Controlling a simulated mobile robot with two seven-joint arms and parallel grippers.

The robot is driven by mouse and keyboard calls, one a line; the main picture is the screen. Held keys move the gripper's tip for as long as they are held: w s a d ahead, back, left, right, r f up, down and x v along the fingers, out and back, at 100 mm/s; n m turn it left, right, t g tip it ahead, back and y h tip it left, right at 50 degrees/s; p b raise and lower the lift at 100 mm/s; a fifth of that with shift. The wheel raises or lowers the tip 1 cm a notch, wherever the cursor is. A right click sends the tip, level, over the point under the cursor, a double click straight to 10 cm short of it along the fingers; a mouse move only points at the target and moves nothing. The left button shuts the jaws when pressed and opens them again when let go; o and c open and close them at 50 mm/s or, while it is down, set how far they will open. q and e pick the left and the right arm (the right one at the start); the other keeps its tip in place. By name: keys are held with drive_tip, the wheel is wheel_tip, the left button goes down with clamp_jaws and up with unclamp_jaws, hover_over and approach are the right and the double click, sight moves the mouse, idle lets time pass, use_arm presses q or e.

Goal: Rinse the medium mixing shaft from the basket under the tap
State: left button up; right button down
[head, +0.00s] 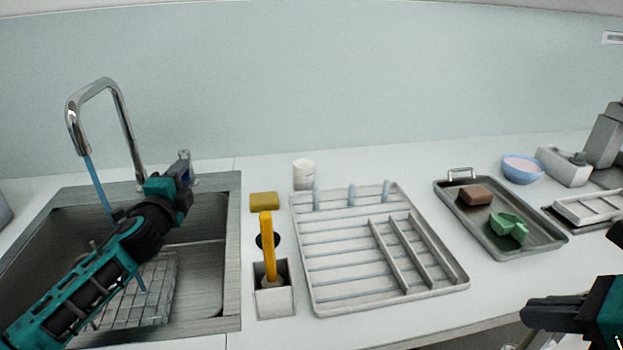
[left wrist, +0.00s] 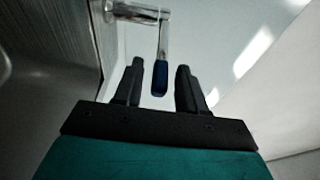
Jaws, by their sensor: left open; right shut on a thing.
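The chrome tap (head: 122,115) arches over the sink (head: 232,255), and a thin blue stream of water (head: 97,185) falls from its spout. My left gripper (head: 184,166) is open at the back of the sink, by the tap's lever. In the left wrist view the blue-tipped lever (left wrist: 160,78) lies between the open fingers, apart from both. A wire basket (head: 158,300) sits in the sink, partly behind my left arm; I see no shaft in it. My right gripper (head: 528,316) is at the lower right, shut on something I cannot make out. The medium mixing shaft is not identifiable.
Right of the sink stand a yellow-handled brush (head: 268,245) in a holder, a yellow sponge (head: 263,201) and a white cup (head: 303,176). A drying tray (head: 340,305) with blue pegs lies mid-counter. A metal tray (head: 545,240) holds a brown block and a green piece.

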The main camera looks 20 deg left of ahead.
use_arm(q)
drive_tip(key=v, duration=0.8)
drive_tip(key=shift+s, duration=0.15)
